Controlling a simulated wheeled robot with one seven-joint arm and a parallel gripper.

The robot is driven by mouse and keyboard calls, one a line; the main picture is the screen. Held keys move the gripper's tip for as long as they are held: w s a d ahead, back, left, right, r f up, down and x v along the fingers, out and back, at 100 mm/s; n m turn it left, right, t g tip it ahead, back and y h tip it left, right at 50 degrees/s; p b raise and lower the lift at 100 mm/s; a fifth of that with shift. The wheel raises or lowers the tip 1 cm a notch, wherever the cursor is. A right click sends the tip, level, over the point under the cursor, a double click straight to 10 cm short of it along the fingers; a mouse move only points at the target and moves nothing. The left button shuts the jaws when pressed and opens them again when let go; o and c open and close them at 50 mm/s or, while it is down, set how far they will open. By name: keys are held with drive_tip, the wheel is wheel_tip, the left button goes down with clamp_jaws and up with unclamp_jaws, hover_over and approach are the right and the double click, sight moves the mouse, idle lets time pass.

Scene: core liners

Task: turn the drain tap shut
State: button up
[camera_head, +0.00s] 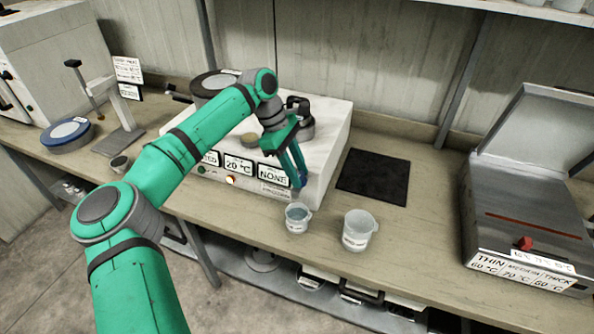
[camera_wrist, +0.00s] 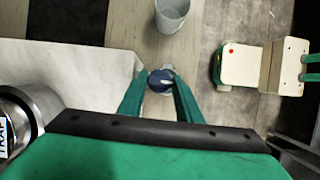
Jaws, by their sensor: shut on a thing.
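The drain tap is a small dark blue knob (camera_head: 303,178) low at the front right corner of the white bath box (camera_head: 322,160). In the wrist view the blue knob (camera_wrist: 160,79) lies between my two green fingertips. My gripper (camera_head: 298,180) reaches down over the corner of the box and is shut on the knob. The fingers hide part of it, and I cannot tell whether the tap is open or shut. A small beaker (camera_head: 297,221) with some clear liquid stands on the bench just below the tap.
A larger clear beaker (camera_head: 359,234) stands to the right. A black mat (camera_head: 374,176) lies behind it. A lidded metal heater (camera_head: 525,222) is at the far right. Label cards reading 20 °C (camera_head: 238,165) and NONE (camera_head: 273,175) are on the box front. The bench's front edge is close.

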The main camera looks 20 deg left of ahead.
drive_tip(key=o, duration=1)
drive_tip(key=shift+w, duration=0.15)
drive_tip(key=shift+o, duration=0.2)
drive_tip(key=shift+s+a, duration=0.2)
drive_tip(key=shift+a, duration=0.15)
drive_tip(key=shift+d, duration=0.3)
drive_tip(key=shift+w+r, duration=0.1)
drive_tip(key=shift+r, duration=0.1)
drive_tip(key=v, duration=1)
drive_tip(key=shift+a+r, duration=0.2)
drive_tip(key=shift+a, duration=0.25)
